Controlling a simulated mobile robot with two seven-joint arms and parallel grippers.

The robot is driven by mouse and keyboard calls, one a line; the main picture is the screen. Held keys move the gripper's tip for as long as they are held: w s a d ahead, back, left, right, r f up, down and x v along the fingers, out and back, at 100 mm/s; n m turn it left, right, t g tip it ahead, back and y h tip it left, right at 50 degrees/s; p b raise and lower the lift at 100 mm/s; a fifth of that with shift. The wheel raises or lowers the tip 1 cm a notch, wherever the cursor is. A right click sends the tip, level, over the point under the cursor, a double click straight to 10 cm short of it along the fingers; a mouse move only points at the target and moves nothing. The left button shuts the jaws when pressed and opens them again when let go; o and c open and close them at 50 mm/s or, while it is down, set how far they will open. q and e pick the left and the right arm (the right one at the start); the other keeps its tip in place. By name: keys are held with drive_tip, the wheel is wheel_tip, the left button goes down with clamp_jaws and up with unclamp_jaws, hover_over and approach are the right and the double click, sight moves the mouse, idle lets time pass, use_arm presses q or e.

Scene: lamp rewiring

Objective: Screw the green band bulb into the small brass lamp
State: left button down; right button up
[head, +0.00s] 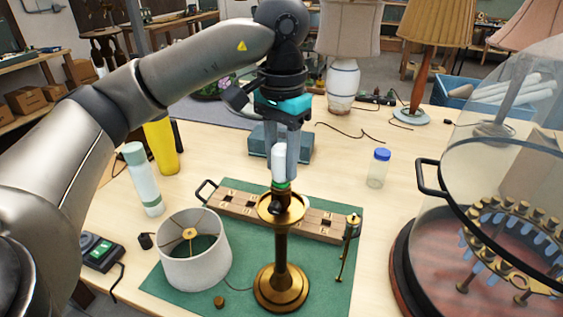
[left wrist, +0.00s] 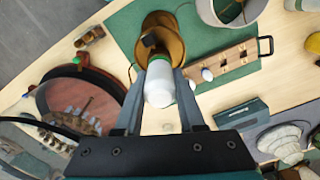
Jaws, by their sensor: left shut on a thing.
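The green band bulb (head: 279,157) is white with a green ring near its lower end. It stands upright between the fingers of my left gripper (head: 287,165), which is shut on it. The bulb's lower end is at the top of the small brass lamp (head: 281,252), in line with its socket; I cannot tell whether it is seated. In the left wrist view the bulb (left wrist: 159,85) shows between the two fingers, with the brass lamp (left wrist: 168,38) beyond it. My right gripper is not in view.
The lamp stands on a green mat (head: 334,273). A white shade (head: 197,262) lies to its left, a wooden bulb rack (head: 314,221) behind, and a small brass stand (head: 350,232) to the right. A glass dome (head: 470,180) fills the far right. A blue-lidded jar (head: 379,170) stands behind.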

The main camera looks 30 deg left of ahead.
use_arm(q)
drive_tip(key=shift+r, duration=0.1)
drive_tip(key=shift+c, duration=2.2)
unclamp_jaws()
drive_tip(key=shift+n, duration=0.3)
drive_tip(key=n, duration=1.7)
drive_tip(key=shift+s+a+n, duration=0.1)
drive_tip(key=shift+n, duration=0.3)
drive_tip(key=n+p, duration=0.1)
drive_tip(key=n, duration=0.4)
drive_tip(key=shift+n, duration=0.4)
